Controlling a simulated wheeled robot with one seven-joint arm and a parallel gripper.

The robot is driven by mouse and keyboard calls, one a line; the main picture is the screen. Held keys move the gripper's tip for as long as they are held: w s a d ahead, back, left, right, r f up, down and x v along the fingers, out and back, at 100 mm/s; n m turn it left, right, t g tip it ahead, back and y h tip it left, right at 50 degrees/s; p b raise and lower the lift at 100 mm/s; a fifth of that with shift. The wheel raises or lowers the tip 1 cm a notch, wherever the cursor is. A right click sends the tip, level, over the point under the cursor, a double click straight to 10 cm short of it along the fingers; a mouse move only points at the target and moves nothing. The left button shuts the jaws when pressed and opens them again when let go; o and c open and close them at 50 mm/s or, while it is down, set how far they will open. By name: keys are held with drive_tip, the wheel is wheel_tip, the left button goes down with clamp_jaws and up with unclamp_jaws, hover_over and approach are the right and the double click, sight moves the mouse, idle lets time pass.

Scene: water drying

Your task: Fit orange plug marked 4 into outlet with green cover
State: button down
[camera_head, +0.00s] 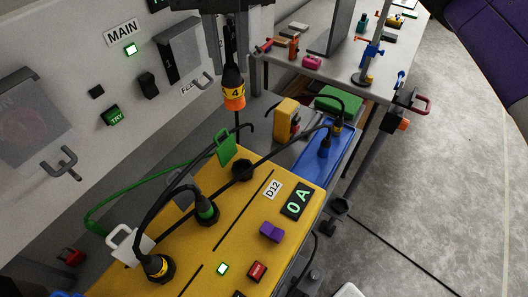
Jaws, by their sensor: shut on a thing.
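The orange plug marked 4 (234,98) has a black body, a yellow band with the number and an orange lower end. It hangs upright, orange end down, in the air above the yellow panel. My gripper (230,48) is at the top of the view, shut on the plug's upper part; its fingertips are dark and hard to make out. The green cover (222,148) stands raised on the far part of the yellow panel. A dark round outlet (242,170) lies just beside it, to the right and below in the picture, and looks empty. The plug is apart from it.
The yellow panel (240,214) also carries a green-banded plug (206,209), a yellow-banded plug (158,267) by a white cover (127,243), and a purple block (271,232). Black cables arch across it. A blue tray (314,160) and yellow device (285,120) stand beyond.

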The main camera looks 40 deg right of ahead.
sight(236, 105)
drive_tip(key=shift+a+f, duration=0.1)
drive_tip(key=shift+f, duration=0.05)
wheel_tip(236, 105, down, 20)
drive_tip(key=shift+r+b, duration=0.1)
drive_tip(key=shift+b, duration=0.55)
drive_tip(key=c, duration=1.3)
unclamp_jaws()
drive_tip(key=r, duration=0.4)
drive_tip(key=s+r, duration=0.1)
drive_tip(key=r, duration=0.7)
drive_tip(key=shift+s+a+p, duration=0.2)
drive_tip(key=shift+a+p, duration=0.1)
drive_tip(key=shift+p, duration=0.1)
